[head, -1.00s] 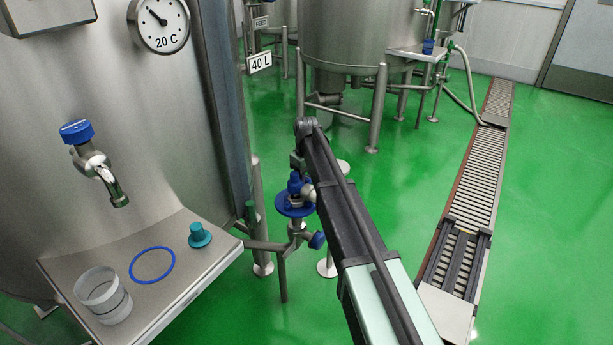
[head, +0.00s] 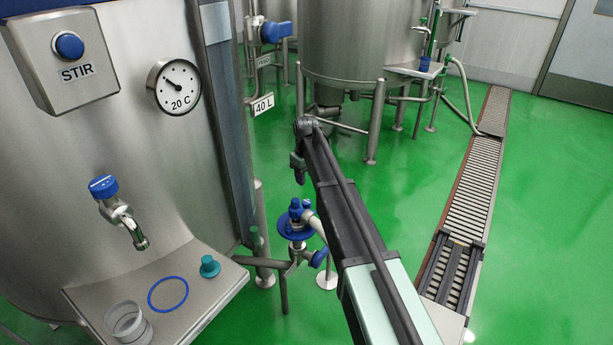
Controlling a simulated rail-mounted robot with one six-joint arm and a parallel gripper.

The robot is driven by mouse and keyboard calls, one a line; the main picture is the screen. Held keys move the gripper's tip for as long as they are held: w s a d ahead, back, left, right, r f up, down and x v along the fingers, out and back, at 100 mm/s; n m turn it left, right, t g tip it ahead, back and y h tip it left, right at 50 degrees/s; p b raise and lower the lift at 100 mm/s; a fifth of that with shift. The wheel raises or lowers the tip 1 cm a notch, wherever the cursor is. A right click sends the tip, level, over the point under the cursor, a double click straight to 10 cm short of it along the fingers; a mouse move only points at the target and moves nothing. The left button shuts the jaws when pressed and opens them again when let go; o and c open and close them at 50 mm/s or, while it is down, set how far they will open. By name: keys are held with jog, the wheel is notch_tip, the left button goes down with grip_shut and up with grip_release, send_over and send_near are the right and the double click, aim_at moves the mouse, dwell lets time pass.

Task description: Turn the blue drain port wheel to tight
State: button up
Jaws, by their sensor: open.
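A blue wheel (head: 297,224) sits flat on a steel valve low beside the large tank, left of my arm. A smaller blue knob (head: 320,257) is on the same pipework, just below and to its right. I cannot tell from the picture which of these is the drain port wheel, or how tight it is. My gripper (head: 300,178) seems to be the small dark end hanging from the arm's tip, above the blue wheel in the picture and apart from it. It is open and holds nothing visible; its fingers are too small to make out.
The tank's steel shelf (head: 215,300) juts out at the left, with a clear cup (head: 128,322), a blue ring (head: 168,294) and a teal plug (head: 209,266). A blue-topped tap (head: 104,187) is above it. A floor drain grate (head: 470,205) runs right; green floor lies between.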

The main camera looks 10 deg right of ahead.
aim_at(306, 201)
notch_tip(306, 201, down, 11)
jog(key=n+b, duration=0.3)
jog(key=b, duration=0.2)
jog(key=n+b, duration=0.3)
jog(key=b, duration=0.3)
jog(key=shift+w+a+f, duration=0.1)
jog(key=shift+a+f, duration=0.05)
jog(key=c, duration=0.7)
jog(key=shift+o, duration=0.2)
